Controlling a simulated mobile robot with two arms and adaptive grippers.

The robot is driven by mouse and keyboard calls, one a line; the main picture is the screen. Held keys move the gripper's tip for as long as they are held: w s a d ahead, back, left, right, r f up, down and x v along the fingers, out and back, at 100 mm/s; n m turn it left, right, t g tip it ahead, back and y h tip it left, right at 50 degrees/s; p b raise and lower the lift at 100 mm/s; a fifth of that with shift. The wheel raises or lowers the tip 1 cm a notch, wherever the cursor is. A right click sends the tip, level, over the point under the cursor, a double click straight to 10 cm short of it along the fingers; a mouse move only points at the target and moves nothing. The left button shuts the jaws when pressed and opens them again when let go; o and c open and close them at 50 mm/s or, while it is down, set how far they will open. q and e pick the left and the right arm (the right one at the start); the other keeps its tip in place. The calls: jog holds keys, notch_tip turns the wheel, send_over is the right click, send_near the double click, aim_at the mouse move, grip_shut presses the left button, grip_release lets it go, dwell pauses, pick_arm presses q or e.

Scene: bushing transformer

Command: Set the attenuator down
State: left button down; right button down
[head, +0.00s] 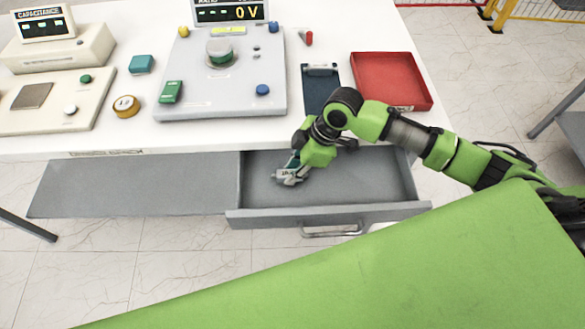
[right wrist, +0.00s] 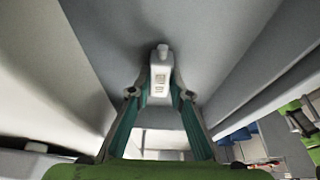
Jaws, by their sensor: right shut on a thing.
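The attenuator (head: 284,178) is a small light grey-white block with printed markings and a knob-like end. In the right wrist view it stands out clearly between my fingers (right wrist: 160,76). My right gripper (head: 294,168) is shut on it, with one teal-lined finger on each side. In the head view the gripper and attenuator are over the inside of the open grey drawer (head: 358,183). I cannot tell whether the attenuator touches the drawer floor. My left gripper is not in view.
The drawer is empty apart from what I hold. On the white table above are a grey test unit (head: 215,95), a dark clipboard (head: 318,90), a red tray (head: 392,80), a yellow tape roll (head: 126,106) and a teal block (head: 141,64).

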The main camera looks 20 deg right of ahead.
jog(key=shift+f, duration=0.1)
jog(key=c, duration=2.1)
grip_release()
jog(key=shift+c, duration=0.2)
jog(key=v, duration=1.2)
jog(key=shift+b, duration=0.4)
